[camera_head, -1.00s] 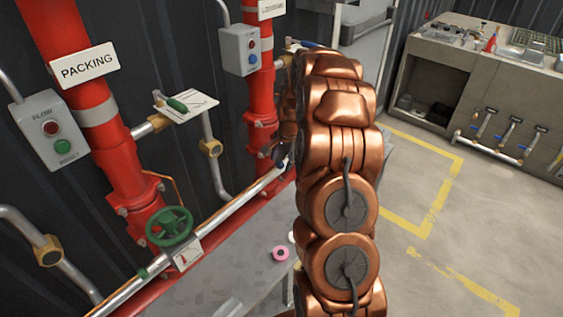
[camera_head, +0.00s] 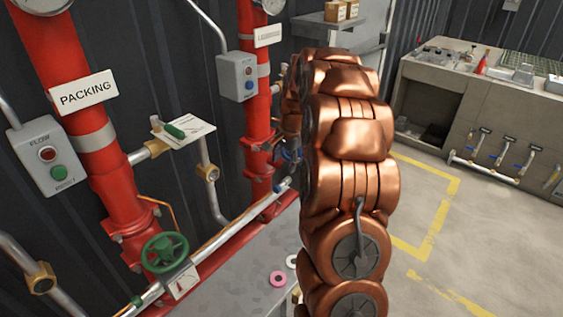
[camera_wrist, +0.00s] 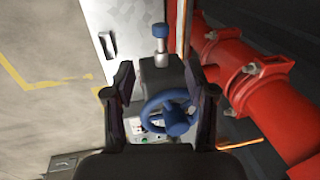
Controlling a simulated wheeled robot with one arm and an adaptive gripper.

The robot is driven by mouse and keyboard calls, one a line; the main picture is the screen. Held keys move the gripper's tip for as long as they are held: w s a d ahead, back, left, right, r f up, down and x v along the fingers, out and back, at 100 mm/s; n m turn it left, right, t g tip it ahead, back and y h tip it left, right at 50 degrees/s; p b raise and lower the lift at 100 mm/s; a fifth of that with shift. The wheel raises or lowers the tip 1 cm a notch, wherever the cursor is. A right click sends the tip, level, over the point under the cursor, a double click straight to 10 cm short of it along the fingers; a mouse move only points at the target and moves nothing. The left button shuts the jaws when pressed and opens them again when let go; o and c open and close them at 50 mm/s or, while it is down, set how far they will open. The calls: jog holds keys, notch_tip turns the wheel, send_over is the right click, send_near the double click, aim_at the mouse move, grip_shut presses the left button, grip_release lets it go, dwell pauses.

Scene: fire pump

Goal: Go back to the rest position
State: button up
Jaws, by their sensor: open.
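My gripper (camera_wrist: 160,105) shows in the wrist view with its two dark fingers spread apart and nothing held between them. A blue handwheel (camera_wrist: 168,115) on a dark body appears between the fingers in that view; I cannot tell how far beyond the fingertips it is. In the head view my copper-coloured arm hides most of the gripper and what is in front of it. A bit of blue (camera_head: 292,156) shows at the arm's left edge, by the right red pipe.
Red pipes (camera_head: 95,140) stand along the dark wall at left, with a green handwheel (camera_head: 165,253) low down. A control box (camera_head: 47,155) hangs at far left. A pink ring (camera_head: 278,279) lies on a grey surface. A workbench (camera_head: 480,110) stands at right; the floor before it is clear.

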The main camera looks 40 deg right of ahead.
jog(key=s+a+r+n+g, duration=0.1)
jog(key=s+a+r+n, duration=0.25)
jog(key=s+a, duration=0.5)
jog(key=s+a+r+n+g, duration=0.1)
jog(key=s+a+r+n, duration=0.35)
jog(key=a, duration=0.75)
jog(key=s+a+f+n+g, duration=0.1)
jog(key=s+a+n, duration=0.2)
jog(key=s, duration=0.8)
jog(key=s+a+f+n+g, duration=0.1)
jog(key=s+a+n, duration=0.3)
jog(key=s, duration=0.8)
jog(key=shift+a+f, duration=0.35)
jog(key=shift+f, duration=0.15)
jog(key=shift+s, duration=0.1)
